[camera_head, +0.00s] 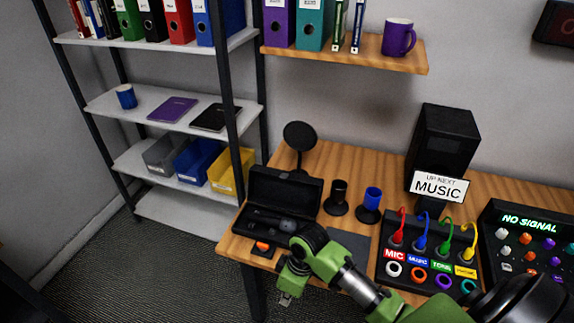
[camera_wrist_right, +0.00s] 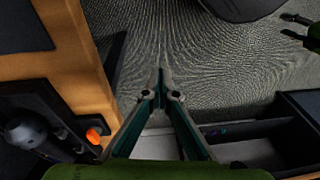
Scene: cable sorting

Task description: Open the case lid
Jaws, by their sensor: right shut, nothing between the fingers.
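The black case (camera_head: 240,232) lies on the left end of the wooden desk. Its lid (camera_head: 285,188) stands raised at the back, so the case is open. A dark microphone (camera_head: 287,225) lies inside. My right gripper (camera_head: 285,298) is shut and empty, low at the desk's front edge, in front of the case and apart from it. In the right wrist view its fingers (camera_wrist_right: 161,80) meet over the floor, and part of the open case (camera_wrist_right: 62,105) shows at the lower left. My left gripper does not show in the head view.
An orange-topped item (camera_head: 263,246) sits at the desk's front edge by the case. A cable panel (camera_head: 430,262) is to the right. A metal shelf (camera_head: 180,123) stands left.

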